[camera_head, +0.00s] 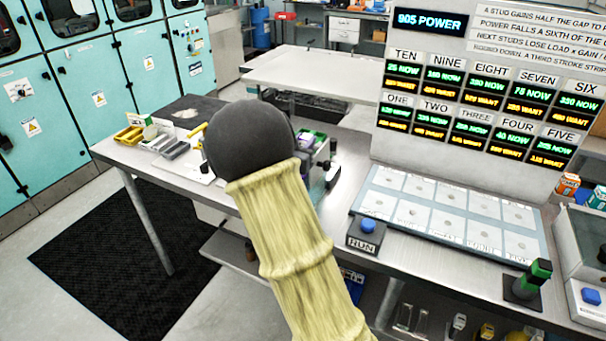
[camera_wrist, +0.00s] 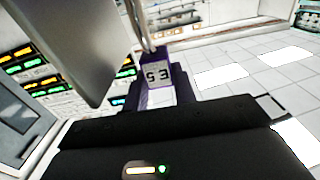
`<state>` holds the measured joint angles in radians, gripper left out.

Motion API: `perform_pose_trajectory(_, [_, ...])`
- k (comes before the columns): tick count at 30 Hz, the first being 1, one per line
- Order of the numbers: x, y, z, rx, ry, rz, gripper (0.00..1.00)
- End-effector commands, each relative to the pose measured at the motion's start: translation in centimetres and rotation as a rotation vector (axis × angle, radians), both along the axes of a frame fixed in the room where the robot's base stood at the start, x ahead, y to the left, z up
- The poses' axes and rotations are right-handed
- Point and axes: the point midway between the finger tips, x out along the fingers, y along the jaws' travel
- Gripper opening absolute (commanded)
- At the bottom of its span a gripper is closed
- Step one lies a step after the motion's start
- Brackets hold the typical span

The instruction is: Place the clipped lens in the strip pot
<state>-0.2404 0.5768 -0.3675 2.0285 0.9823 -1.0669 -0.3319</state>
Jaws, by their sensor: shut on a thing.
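My gripper (camera_wrist: 160,84) is shut on a small purple piece (camera_wrist: 157,73) with a white face marked with a digit and a letter. The piece sits between the dark fingers in the wrist view. I cannot tell from its look alone whether it is the clipped lens. In the head view my arm's dark round joint and yellow sleeve cover the middle of the bench, and dark gripper parts show just right of them (camera_head: 328,172). I cannot identify the strip pot in either view.
The steel bench (camera_head: 215,190) carries yellow trays (camera_head: 130,135) and grey trays (camera_head: 176,150) at left. A pale panel of labelled pads (camera_head: 450,210), a blue RUN button (camera_head: 368,226) and a green-topped post (camera_head: 538,270) stand at right. A display board (camera_head: 480,60) rises behind.

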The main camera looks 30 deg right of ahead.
Motion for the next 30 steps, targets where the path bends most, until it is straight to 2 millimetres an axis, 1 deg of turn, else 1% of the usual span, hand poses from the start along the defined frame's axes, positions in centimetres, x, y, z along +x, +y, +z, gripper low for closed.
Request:
perform_pose_trajectory(1, [0.0,0.0,-1.3,-0.003,0.007,0.0,0.0])
perform_pose_trajectory(3, [0.0,0.0,-2.8,-0.002,0.006,0.001,0.0])
perform_pose_trajectory(7, [0.0,0.0,-5.0,-0.001,0.003,0.0,0.0])
perform_pose_trajectory(10, [0.0,0.0,-5.7,-0.001,0.0,0.0,0.0])
perform_pose_trajectory(20, [0.0,0.0,-6.0,0.0,0.0,0.001,0.0])
perform_pose_trajectory(27, [0.0,0.0,-9.2,-0.002,0.004,0.001,0.0])
perform_pose_trajectory(30, [0.0,0.1,-9.7,-0.001,-0.001,0.002,0.0])
